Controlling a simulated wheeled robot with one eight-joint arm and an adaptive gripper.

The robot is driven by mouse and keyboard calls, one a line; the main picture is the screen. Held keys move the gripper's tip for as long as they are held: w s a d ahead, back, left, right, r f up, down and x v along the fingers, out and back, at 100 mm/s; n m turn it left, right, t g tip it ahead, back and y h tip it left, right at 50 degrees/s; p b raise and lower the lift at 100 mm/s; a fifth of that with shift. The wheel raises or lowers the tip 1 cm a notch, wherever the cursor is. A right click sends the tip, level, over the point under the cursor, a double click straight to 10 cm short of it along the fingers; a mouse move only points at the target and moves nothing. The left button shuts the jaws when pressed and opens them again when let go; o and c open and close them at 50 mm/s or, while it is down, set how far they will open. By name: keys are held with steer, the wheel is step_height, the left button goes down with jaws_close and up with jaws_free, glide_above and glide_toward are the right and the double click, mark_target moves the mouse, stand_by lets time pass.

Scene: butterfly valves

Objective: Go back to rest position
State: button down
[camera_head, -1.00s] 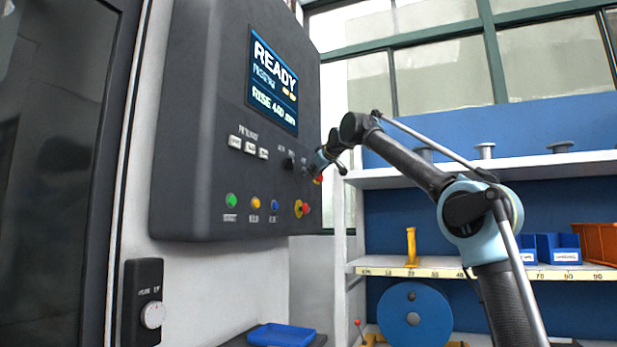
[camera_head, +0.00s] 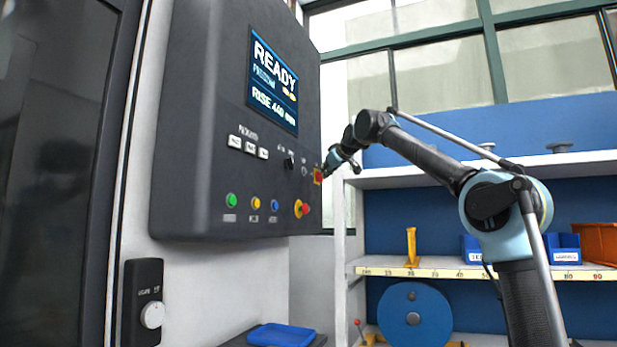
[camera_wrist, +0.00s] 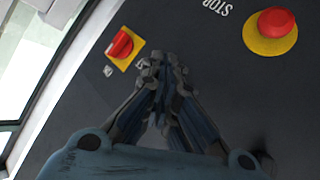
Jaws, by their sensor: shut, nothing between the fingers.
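My gripper (camera_head: 327,171) is at the right edge of the dark control panel (camera_head: 215,120) in the head view, small and partly hard to make out. In the wrist view my gripper (camera_wrist: 163,65) has its fingertips together and empty. They point at the panel face beside a red rotary switch on a yellow plate (camera_wrist: 122,46). Whether the fingertips touch the panel cannot be told. The switch also shows in the head view (camera_head: 318,176). A red stop button on a yellow ring (camera_wrist: 276,25) is at the upper right of the wrist view.
The panel has a lit screen (camera_head: 273,80) reading READY and green, yellow and blue buttons. A shelf unit (camera_head: 480,170) with blue bins (camera_head: 563,248) and a blue disc (camera_head: 413,315) stands behind my arm. A blue tray (camera_head: 281,335) lies below the panel.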

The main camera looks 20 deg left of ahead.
steer(key=shift+d, duration=0.65)
steer(key=s+d+f+m+g+h, duration=0.25)
steer(key=s+d+f, duration=0.25)
steer(key=d+f, duration=1.05)
steer(key=s+d+f+m+g+h, duration=0.1)
steer(key=s+d+f+m+h, duration=0.4)
steer(key=d+f, duration=1.05)
steer(key=s+d+f+m+g, duration=0.1)
steer(key=s+d+f+m, duration=0.1)
steer(key=s+d+f, duration=0.4)
steer(key=s+d+f+m+g+h, duration=0.1)
steer(key=s+d+f, duration=0.5)
steer(key=s+f, duration=0.8)
steer(key=s+d+f+m+g+h, duration=0.1)
steer(key=s+d+f+m+g, duration=0.2)
steer(key=f, duration=1.9)
steer(key=s+d, duration=0.3)
steer(key=s, duration=0.5)
steer(key=shift+d, duration=0.1)
